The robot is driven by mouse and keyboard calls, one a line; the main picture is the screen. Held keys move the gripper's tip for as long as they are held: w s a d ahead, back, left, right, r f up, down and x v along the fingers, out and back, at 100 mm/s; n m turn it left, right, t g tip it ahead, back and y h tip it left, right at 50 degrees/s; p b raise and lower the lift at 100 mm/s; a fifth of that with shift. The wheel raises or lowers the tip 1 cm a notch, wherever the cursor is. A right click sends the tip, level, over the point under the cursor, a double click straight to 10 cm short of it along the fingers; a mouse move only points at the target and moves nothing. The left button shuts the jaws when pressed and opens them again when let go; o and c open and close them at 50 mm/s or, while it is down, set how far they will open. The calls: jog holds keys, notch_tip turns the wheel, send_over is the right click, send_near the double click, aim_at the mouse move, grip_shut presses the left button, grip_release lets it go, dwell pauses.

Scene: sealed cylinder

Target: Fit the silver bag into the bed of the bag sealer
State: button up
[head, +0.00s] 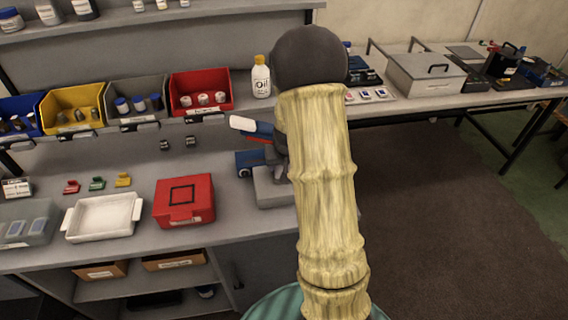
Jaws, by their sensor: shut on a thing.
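My arm in its yellowish sleeve rises through the middle of the head view and ends at a dark rounded joint. It hides my gripper, so I cannot see its fingers or what is between them. I cannot make out the silver bag in this view. Just left of the arm, partly covered by it, is a device with a grey base (270,190) and a blue part (246,162). A piece with a white tip (243,124) and blue and red parts juts out above it. This may be the bag sealer, but I cannot tell for sure.
A red box (184,200), a white tray (103,217) and small coloured clips stand on the bench to the left. Coloured bins (200,92) and an oil bottle (261,77) line the shelf behind. A grey case (426,75) is on the right bench; floor (440,190) is clear.

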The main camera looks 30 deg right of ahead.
jog(key=shift+d+f, duration=0.1)
jog(key=shift+f, duration=0.15)
jog(key=o, duration=1)
jog(key=shift+s, duration=0.1)
jog(key=shift+r, duration=0.1)
jog(key=shift+r, duration=0.45)
jog(key=p+v, duration=0.1)
jog(key=v, duration=1)
jog(key=shift+s+r, duration=0.2)
jog(key=shift+s, duration=0.05)
